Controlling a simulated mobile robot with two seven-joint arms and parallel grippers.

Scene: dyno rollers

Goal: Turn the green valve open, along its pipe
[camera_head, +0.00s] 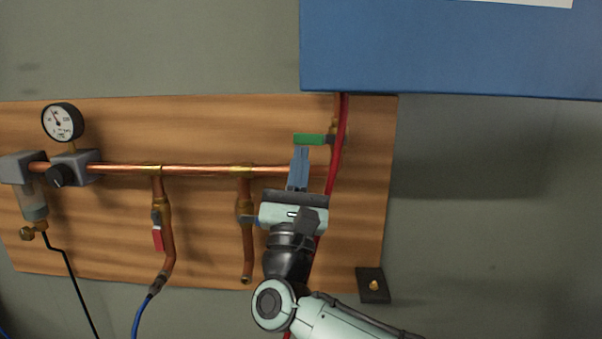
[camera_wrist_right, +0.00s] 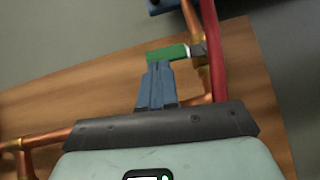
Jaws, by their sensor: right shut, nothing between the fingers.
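The green valve handle (camera_head: 310,139) is at the upper right of the wooden board, on a short upright copper pipe partly behind a red hose. The handle lies level, pointing left, across its pipe. My right gripper (camera_head: 300,151) is shut and empty, its blue-grey fingers pointing up with the tips just below the handle. In the right wrist view the green handle (camera_wrist_right: 167,53) sits right at the fingertips (camera_wrist_right: 159,64); I cannot tell whether they touch. My left gripper is not in view.
A red hose (camera_head: 341,150) runs down close to the right of the fingers. A copper main pipe (camera_head: 200,168) crosses the board (camera_head: 220,125). A red-handled valve (camera_head: 157,237) and a gauge (camera_head: 62,122) are at left. A blue box (camera_head: 450,50) overhangs above.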

